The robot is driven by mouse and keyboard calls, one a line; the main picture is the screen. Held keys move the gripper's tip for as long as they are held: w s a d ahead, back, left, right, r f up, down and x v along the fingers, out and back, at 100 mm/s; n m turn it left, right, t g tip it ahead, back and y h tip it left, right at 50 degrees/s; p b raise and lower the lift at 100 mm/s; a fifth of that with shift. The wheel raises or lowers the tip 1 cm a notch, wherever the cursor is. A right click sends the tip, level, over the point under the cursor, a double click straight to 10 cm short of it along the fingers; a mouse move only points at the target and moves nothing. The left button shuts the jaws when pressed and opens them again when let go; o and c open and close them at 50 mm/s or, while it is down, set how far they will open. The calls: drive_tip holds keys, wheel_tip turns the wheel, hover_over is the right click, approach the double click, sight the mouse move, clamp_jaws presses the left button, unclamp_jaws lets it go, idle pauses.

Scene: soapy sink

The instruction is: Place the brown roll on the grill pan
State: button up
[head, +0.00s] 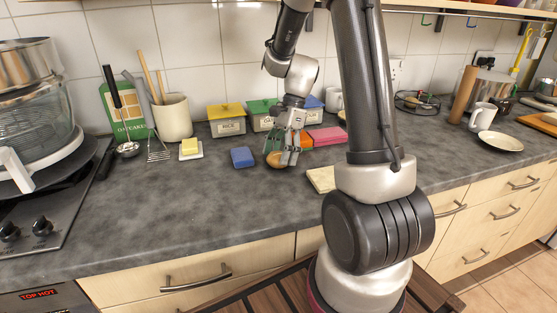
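The brown roll (276,160) is on or just above the grey counter, near the middle of the head view. My gripper (283,155) points down at the roll, with its fingers at and partly in front of it. I cannot tell whether the fingers are closed on the roll or only around it. A dark pan (88,152), which may be the grill pan, sits on the hob at the left. A white-rimmed steamer and pots hide most of it.
A blue sponge (243,157) lies just left of the roll. A butter dish (190,149) and utensil pot (172,117) stand farther left. Labelled boxes (227,118) and a pink block (326,136) are close behind. The front left counter is clear.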

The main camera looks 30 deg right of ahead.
drive_tip(key=shift+c, duration=0.5)
drive_tip(key=shift+r, duration=0.2)
wheel_tip(320, 180, up, 9)
drive_tip(key=shift+r, duration=0.2)
drive_tip(key=shift+s+r, duration=0.1)
